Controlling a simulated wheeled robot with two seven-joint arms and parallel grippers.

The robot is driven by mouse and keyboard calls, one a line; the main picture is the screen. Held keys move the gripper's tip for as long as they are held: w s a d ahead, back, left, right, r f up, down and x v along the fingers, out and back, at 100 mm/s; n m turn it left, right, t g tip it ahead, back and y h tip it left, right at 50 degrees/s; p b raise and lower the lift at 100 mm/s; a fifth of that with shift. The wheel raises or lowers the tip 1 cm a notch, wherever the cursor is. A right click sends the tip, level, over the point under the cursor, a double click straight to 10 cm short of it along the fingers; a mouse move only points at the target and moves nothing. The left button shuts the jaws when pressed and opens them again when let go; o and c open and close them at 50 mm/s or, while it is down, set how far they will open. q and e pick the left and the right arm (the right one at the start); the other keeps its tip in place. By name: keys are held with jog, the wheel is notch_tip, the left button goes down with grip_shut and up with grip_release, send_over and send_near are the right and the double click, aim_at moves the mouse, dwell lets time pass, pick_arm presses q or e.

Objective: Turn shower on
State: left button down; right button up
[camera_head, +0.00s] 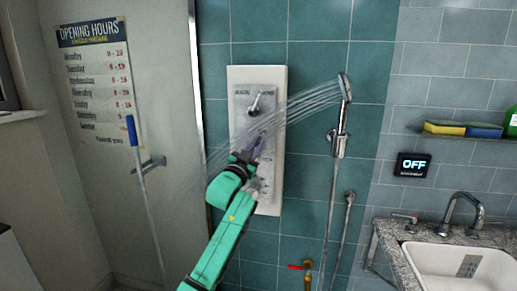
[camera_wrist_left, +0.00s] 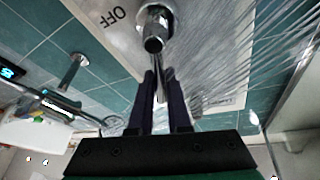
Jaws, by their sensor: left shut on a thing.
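A white shower panel (camera_head: 270,205) is on the teal tiled wall, with a chrome lever (camera_head: 262,103) on its upper part. Water sprays left from the hand shower head (camera_head: 345,87) across the panel. My left gripper (camera_head: 254,148) is at the middle of the panel, below that upper lever. In the left wrist view its dark fingers (camera_wrist_left: 160,82) are shut on a chrome handle (camera_wrist_left: 154,32), whose thin lever runs between them. "OFF" is printed beside this handle. My gripper hides much of this spot in the head view. My right gripper is not in view.
A wall display (camera_head: 412,166) reads OFF. A sink (camera_head: 460,268) with a tap (camera_head: 463,212) stands at right, below a shelf (camera_head: 450,134) with sponges. A red-handled valve (camera_head: 296,267) is low on the wall.

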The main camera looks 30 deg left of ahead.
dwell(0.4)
pick_arm(q)
jog(key=c, duration=0.9)
grip_release()
jog(key=shift+o, duration=0.2)
jog(key=b+v, duration=0.4)
jog(key=v, duration=1)
jog(key=shift+s, duration=0.25)
jog(key=shift+f, duration=0.1)
